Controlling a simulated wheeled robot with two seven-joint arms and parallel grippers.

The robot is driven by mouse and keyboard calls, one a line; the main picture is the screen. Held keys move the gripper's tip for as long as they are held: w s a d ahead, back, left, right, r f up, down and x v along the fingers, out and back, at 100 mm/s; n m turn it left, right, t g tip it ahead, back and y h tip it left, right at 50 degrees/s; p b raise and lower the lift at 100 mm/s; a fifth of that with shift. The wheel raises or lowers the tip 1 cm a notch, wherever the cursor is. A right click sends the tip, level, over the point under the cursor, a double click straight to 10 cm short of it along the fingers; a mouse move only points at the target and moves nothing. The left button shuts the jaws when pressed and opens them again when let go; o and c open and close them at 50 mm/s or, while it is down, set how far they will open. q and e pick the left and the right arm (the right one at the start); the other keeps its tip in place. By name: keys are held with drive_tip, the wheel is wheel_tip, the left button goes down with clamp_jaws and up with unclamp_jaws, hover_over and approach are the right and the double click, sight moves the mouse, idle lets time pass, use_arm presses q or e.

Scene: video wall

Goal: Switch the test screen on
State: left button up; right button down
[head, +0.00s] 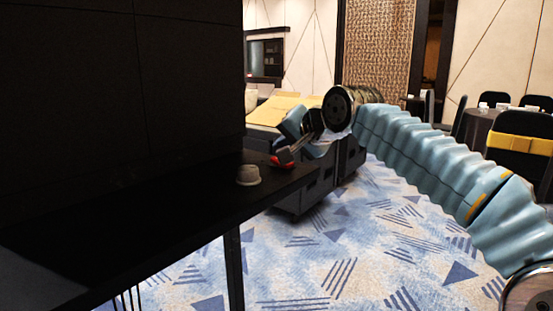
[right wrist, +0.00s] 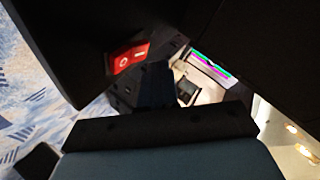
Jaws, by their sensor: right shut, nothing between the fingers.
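A red rocker switch (head: 283,162) sits at the far end of the black ledge, below the dark video wall (head: 120,80). In the right wrist view the red switch (right wrist: 128,58) shows white O and I marks; which side is pressed I cannot tell. My right gripper (head: 287,156) is shut and empty, its tips right at the switch; contact is unclear. In the right wrist view the shut fingers (right wrist: 156,85) are just beside the switch. A screen with bright coloured stripes (right wrist: 212,68) shows lit beyond them. My left gripper is not in view.
A grey knob-like object (head: 248,175) stands on the black ledge (head: 170,205) near the switch. Dark cabinets (head: 310,185) stand behind my right gripper. Black chairs (head: 520,150) and a round table are at the right. Patterned carpet (head: 370,250) is open in front.

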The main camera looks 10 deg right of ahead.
drive_tip(key=shift+w+a+f, duration=0.1)
drive_tip(key=shift+f, duration=0.25)
drive_tip(key=shift+w+f+b, duration=0.1)
drive_tip(key=shift+f+b, duration=0.3)
idle(0.5)
drive_tip(key=shift+r, duration=0.1)
drive_tip(key=shift+s+r+p, duration=0.2)
drive_tip(key=shift+r+p, duration=0.55)
drive_tip(key=r+p, duration=0.2)
drive_tip(key=r, duration=0.1)
drive_tip(key=s+d+r+p, duration=0.1)
drive_tip(key=p, duration=0.1)
drive_tip(key=shift+s+d+r, duration=0.1)
drive_tip(key=shift+r, duration=0.3)
